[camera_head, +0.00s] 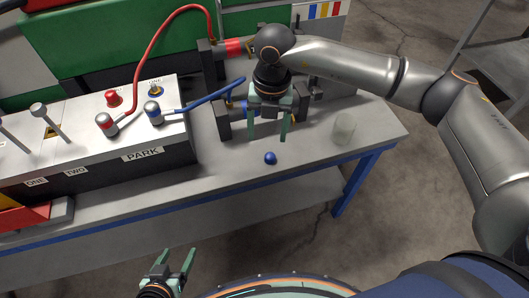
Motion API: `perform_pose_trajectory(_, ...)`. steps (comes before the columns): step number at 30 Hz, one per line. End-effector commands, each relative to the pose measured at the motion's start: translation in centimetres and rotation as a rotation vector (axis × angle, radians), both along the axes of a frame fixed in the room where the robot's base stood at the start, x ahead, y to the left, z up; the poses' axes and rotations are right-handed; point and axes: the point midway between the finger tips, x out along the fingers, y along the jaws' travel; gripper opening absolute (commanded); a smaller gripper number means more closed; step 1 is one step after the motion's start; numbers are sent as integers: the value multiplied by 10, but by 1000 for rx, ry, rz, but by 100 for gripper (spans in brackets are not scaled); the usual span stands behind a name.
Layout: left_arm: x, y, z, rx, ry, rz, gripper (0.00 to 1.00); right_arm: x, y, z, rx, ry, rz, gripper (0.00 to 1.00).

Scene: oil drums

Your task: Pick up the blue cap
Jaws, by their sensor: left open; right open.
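The blue cap (270,158) is a small dark blue rounded piece on the grey bench top, near its front edge. My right gripper (268,138) is above and behind it in the picture, pointing down, with its green fingers apart. The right fingertips appear close to the cap, one on either side of its line, but I see no contact. My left gripper (177,258) is low in the picture, in front of the bench, with its two fingers apart and nothing between them.
A control box (150,154) marked PARK, with levers and red and blue hoses, stands left of the cap. Dark pipe fittings (222,120) stand behind. The bench top (232,170) around the cap is clear.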

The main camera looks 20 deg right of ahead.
Motion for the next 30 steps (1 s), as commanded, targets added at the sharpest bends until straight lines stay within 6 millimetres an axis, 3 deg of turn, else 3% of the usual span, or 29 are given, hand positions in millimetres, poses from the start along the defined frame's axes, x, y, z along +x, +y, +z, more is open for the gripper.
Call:
perform_pose_trajectory(4, 0, -1, -1, 0, 1, -2, 73, 8, -15, -2, -63, -26, -30, 75)
perform_pose_trajectory(12, -2, -1, -1, 0, 4, -3, 73, 8, -15, -49, -62, -23, -28, 75)
perform_pose_trajectory(20, -3, -1, -2, -1, 6, -4, 73, 9, -14, -72, -59, -24, -27, 75)
perform_pose_trajectory(30, -3, -1, -3, 0, 7, -4, 73, 17, -14, -116, -58, -24, -26, 75)
